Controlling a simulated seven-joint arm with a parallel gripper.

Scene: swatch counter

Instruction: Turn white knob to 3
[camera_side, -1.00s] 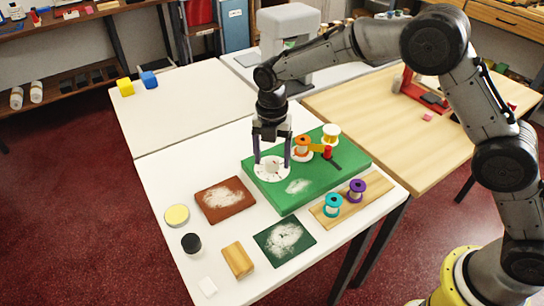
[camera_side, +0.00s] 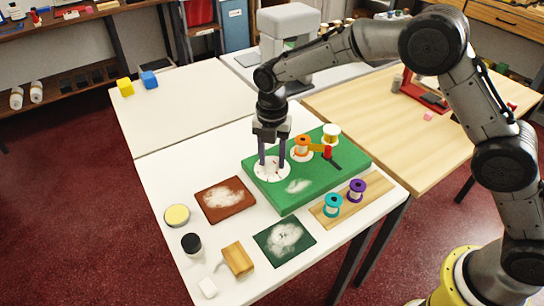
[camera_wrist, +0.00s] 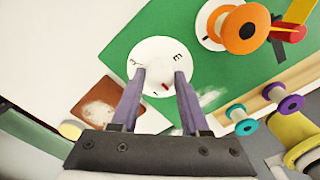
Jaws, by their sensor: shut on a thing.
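The white knob (camera_wrist: 159,82) stands in the middle of a round white dial (camera_side: 265,174) on the left part of a green board (camera_side: 318,186). The dial also shows in the wrist view (camera_wrist: 160,52), with dark marks, one like a 3 on its right and another on its left. A red mark (camera_wrist: 166,86) shows between the fingertips. My gripper (camera_side: 272,165) points down over the dial, its two purple-grey fingers shut on the knob from both sides. The fingers hide much of the knob, and I cannot read which mark it points to.
Teal (camera_side: 333,205) and purple (camera_side: 357,190) spools stand on a wooden strip. A brown mat (camera_side: 225,212) lies at the left.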

